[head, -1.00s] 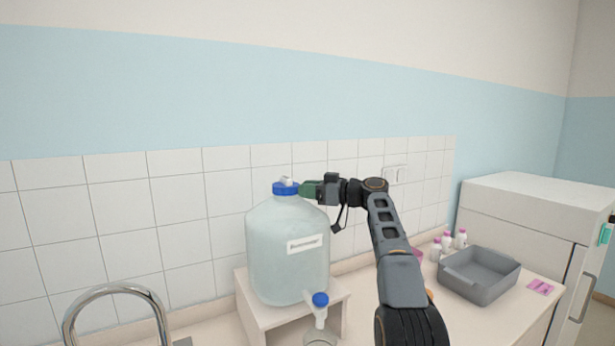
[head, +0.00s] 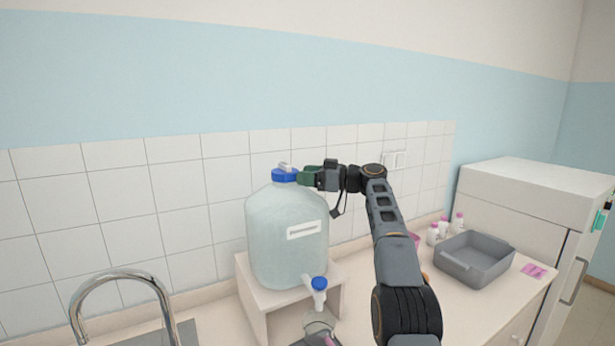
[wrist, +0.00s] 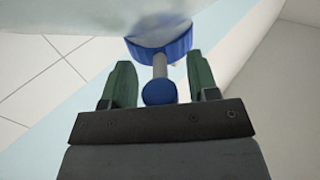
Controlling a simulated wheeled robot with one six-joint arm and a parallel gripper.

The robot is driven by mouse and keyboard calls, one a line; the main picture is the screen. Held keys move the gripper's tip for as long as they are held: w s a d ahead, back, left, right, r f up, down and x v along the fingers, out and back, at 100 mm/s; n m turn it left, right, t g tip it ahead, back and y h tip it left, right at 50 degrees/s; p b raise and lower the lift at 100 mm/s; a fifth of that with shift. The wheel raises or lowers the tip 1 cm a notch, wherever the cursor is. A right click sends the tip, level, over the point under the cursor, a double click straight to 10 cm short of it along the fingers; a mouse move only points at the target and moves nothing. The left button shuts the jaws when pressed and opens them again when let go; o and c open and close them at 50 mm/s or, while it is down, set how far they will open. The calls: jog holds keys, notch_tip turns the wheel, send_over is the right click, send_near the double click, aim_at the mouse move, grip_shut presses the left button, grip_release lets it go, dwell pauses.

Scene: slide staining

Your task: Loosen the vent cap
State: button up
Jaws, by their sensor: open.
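A large translucent carboy (head: 270,240) with a white label stands on a small white stand. Its blue lid (head: 285,175) has a small pale fitting (head: 286,166) on top. In the wrist view the blue lid (wrist: 165,45) carries a short pale stem ending in a round blue cap (wrist: 158,92), which looks like the vent cap. My gripper (head: 303,176) reaches in from the right at lid height. In the wrist view my green fingers (wrist: 164,85) are open, one each side of the stem and blue cap, with gaps on both sides. The head view hides the fingertips' far side.
A blue-topped spigot (head: 319,284) sticks out at the carboy's front, above a glass vessel. A grey tray (head: 475,265) and small pink-capped bottles (head: 443,228) stand to the right. A tap (head: 120,280) is at lower left. The tiled wall is close behind.

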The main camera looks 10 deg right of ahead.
jog(key=b+v, duration=0.2)
jog(key=v, duration=1.1)
jog(key=shift+s+d, duration=0.2)
jog(key=shift+d, duration=0.15)
